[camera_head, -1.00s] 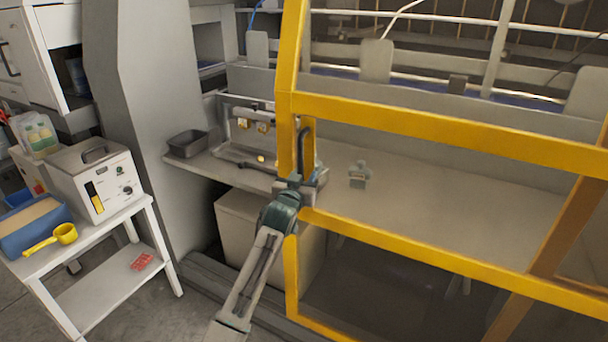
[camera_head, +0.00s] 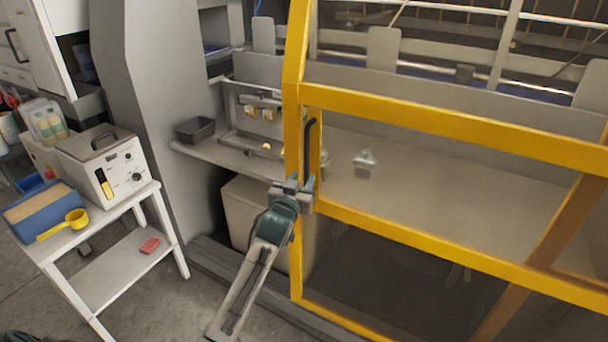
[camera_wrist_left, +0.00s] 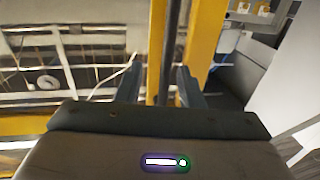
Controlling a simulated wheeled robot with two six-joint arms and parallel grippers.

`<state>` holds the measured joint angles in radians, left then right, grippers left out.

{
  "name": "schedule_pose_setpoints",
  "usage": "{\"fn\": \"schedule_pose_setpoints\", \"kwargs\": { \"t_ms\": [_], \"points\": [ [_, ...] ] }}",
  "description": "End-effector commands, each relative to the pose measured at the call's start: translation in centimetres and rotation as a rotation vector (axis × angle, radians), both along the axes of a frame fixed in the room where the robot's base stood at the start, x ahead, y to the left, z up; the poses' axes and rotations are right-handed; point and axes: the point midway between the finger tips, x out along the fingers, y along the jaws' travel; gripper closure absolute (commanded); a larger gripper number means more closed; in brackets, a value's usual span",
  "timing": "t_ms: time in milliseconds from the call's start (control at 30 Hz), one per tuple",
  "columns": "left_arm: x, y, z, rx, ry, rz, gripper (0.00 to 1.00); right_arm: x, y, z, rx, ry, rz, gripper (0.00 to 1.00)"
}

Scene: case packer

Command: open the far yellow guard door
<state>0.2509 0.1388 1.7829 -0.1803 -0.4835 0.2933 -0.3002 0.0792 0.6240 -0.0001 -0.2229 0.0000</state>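The yellow guard door (camera_head: 420,112) has clear panels and stands across the front of the machine; it looks shut. Its dark upright handle (camera_head: 311,145) is on the left post and also shows in the left wrist view (camera_wrist_left: 171,50). My left gripper (camera_head: 296,190) is at the handle's lower end. In the left wrist view, my gripper's fingers (camera_wrist_left: 153,88) are apart, with the handle bar in line between them, nearer the right finger. I cannot tell whether they touch it. My right gripper is out of view.
A white step stand (camera_head: 125,275) at left carries a white control box (camera_head: 112,175), a blue box (camera_head: 45,212) and a yellow scoop (camera_head: 68,225). A dark tray (camera_head: 194,130) sits on the machine's ledge.

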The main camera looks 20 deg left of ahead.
Motion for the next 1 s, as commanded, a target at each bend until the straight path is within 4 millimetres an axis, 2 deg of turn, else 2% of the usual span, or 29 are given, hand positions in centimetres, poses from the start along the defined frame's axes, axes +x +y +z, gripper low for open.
{"fn": "schedule_pose_setpoints", "kwargs": {
  "t_ms": [600, 1000],
  "points": [
    [-4.2, -0.5, 0.0, 0.001, 0.001, 0.0, 0.66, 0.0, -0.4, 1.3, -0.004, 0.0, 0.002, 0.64],
    [-4.4, -0.5, 0.1, 0.001, 0.001, 0.0, 0.66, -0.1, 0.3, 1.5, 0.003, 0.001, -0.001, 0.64]
  ]
}}
